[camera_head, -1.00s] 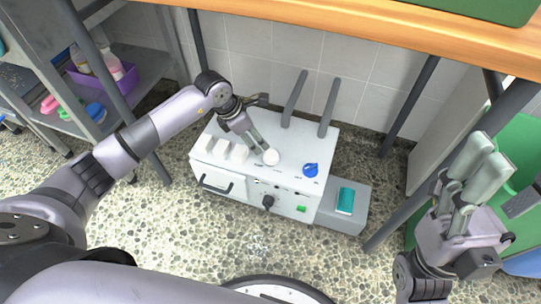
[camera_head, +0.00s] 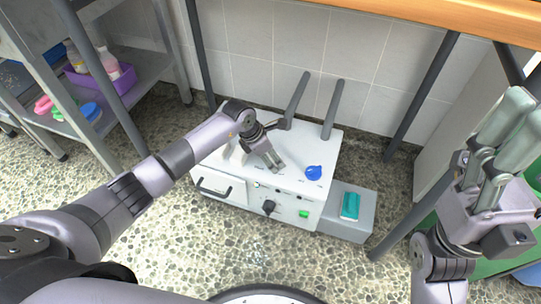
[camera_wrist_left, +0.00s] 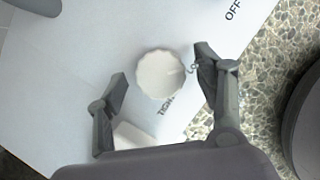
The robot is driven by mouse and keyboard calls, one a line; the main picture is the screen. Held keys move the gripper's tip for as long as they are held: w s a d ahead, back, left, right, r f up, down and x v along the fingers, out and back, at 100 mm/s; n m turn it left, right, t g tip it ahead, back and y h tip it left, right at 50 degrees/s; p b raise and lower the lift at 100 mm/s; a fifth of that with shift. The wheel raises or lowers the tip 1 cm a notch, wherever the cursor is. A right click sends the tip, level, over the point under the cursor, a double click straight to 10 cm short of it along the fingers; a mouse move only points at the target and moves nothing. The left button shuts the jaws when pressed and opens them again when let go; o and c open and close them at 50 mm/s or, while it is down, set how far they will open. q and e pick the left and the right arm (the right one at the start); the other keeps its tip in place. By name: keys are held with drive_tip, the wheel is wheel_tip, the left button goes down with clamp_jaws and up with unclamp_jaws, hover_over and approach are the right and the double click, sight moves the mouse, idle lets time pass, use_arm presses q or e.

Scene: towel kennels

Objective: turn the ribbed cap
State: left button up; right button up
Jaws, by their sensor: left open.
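The ribbed cap (camera_wrist_left: 161,76) is white and round with a scalloped edge, on the top of the white machine (camera_head: 285,184). In the left wrist view it lies between the two fingers of my left gripper (camera_wrist_left: 160,72), with a gap on each side. Printed letters show beside it, partly covered by a finger. In the head view my left gripper (camera_head: 277,167) is open over the machine's top and hides the cap. My right gripper (camera_head: 510,112) is raised at the right edge, away from the machine; its finger gap is unclear.
A blue knob (camera_head: 313,172) sits right of the cap. White blocks (camera_head: 235,152) stand to its left, partly behind my arm. The front has a black knob (camera_head: 268,207) and green button (camera_head: 303,214). A grey box (camera_head: 365,213) adjoins; a wooden tabletop (camera_head: 430,22) hangs above.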

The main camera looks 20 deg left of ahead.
use_arm(q)
drive_tip(key=shift+c, duration=0.5)
drive_tip(key=c, duration=1.1)
drive_tip(key=shift+o, duration=0.2)
